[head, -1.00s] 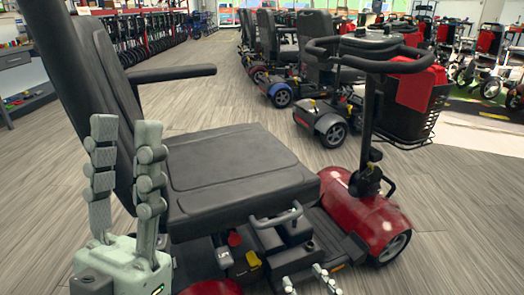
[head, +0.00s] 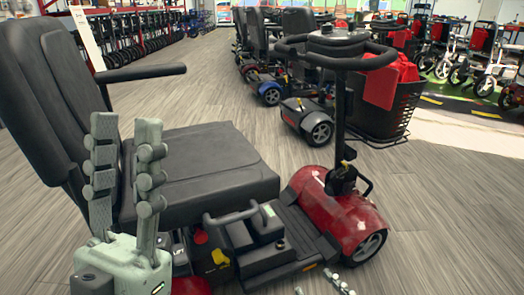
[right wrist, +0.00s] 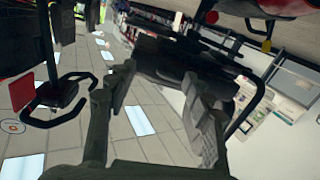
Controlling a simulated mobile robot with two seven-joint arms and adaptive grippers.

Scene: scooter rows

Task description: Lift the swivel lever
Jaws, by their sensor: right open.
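The red scooter's grey seat (head: 205,170) has two coloured controls under its near edge: a red knob (head: 200,237) and a yellow lever (head: 220,258). I cannot tell for sure which is the swivel lever. In the right wrist view, the red knob (right wrist: 212,17) and yellow lever (right wrist: 266,45) appear near the top. My left gripper (head: 126,140) points up in front of the seat, fingers apart, empty. My right gripper (head: 318,285) shows only its fingertips at the bottom edge, right of the controls. Its fingers (right wrist: 165,95) are open and empty.
The scooter's red front body (head: 345,215), tiller and black basket (head: 390,105) stand to the right. Other scooters (head: 305,118) line the back. Wooden floor is clear at the right.

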